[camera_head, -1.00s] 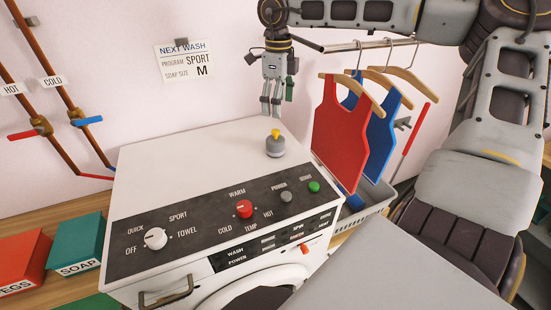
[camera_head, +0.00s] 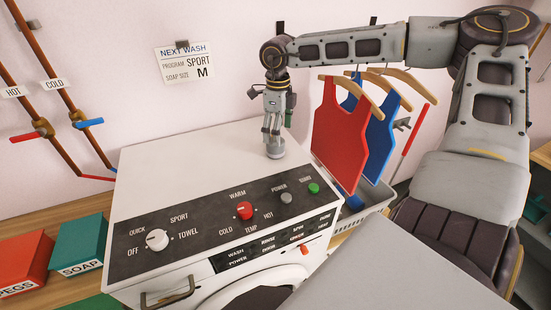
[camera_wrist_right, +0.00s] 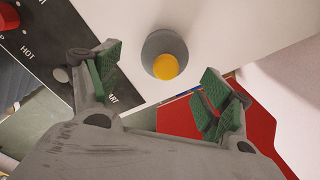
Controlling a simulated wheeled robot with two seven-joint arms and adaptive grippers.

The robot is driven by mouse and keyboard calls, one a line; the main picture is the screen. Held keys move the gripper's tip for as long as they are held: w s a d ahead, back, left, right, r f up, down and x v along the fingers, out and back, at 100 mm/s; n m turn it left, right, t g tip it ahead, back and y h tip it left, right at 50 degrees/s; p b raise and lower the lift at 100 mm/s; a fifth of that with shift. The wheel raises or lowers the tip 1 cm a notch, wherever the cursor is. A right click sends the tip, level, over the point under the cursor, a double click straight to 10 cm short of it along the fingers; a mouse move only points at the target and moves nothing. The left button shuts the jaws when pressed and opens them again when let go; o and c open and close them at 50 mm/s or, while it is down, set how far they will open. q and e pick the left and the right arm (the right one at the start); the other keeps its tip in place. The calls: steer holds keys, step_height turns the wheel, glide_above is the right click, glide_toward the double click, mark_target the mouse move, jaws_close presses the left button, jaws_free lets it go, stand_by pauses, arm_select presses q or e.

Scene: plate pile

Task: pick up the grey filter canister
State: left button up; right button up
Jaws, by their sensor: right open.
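The grey filter canister (camera_head: 275,151) stands on the white top of the washing machine (camera_head: 185,160), near its back right corner. Its yellow knob is hidden behind the fingers in the head view. In the right wrist view the canister (camera_wrist_right: 158,45) shows from above with its yellow knob, ahead of and between the two green-padded fingers. My right gripper (camera_head: 272,133) points down right over the canister. The gripper is open in the wrist view (camera_wrist_right: 160,88), with nothing between its pads. I cannot tell whether a finger touches the canister. My left gripper is not in view.
A red shirt (camera_head: 340,135) and a blue shirt (camera_head: 380,140) hang on hangers just right of the machine, over a grey basket (camera_head: 372,200). The control panel with the red dial (camera_head: 244,210) is in front. The machine top left of the canister is clear.

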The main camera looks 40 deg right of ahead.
mark_target(273, 152)
steer(key=shift+f, duration=0.2)
stand_by(0.3)
steer(key=shift+w+f+p, duration=0.2)
steer(key=shift+f+p, duration=0.1)
steer(key=shift+f, duration=0.4)
steer(key=shift+w+f+p, duration=0.2)
steer(key=shift+f+p, duration=0.05)
steer(key=shift+f, duration=1.5)
steer(key=c, duration=1.7)
